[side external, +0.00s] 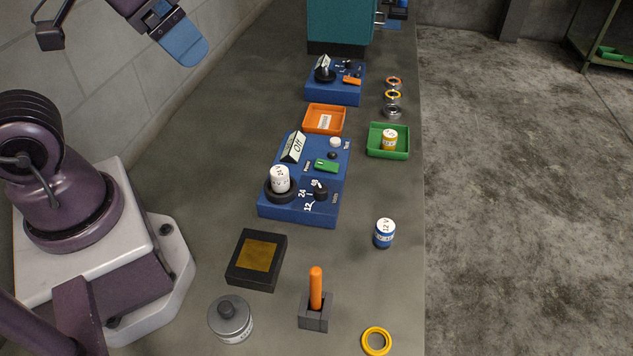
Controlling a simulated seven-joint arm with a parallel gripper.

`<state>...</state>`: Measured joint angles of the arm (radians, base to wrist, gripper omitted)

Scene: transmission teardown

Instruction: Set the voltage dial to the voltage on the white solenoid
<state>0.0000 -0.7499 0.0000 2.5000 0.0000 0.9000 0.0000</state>
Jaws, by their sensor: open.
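The white solenoid (280,180) stands upright in a black round socket on the near blue tester box (297,214). Its label appears to read 24 V, though it is small. The voltage dial (320,190) is a black knob on the same box, right of the solenoid, with printed marks including 24 and 12 around its left side. I cannot tell exactly which mark it points to. My gripper (182,44) is at the upper left, raised well away from the box, with a blue fingertip showing. It is open, and nothing shows in it.
A tilted OFF sign (293,147) and green switch (326,166) are on the box. A blue 12 V solenoid (384,234), orange-handled lever (316,290), black pad block (240,274) and grey cylinder (231,320) stand nearer. Green (374,152) and orange (310,126) trays lie beyond.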

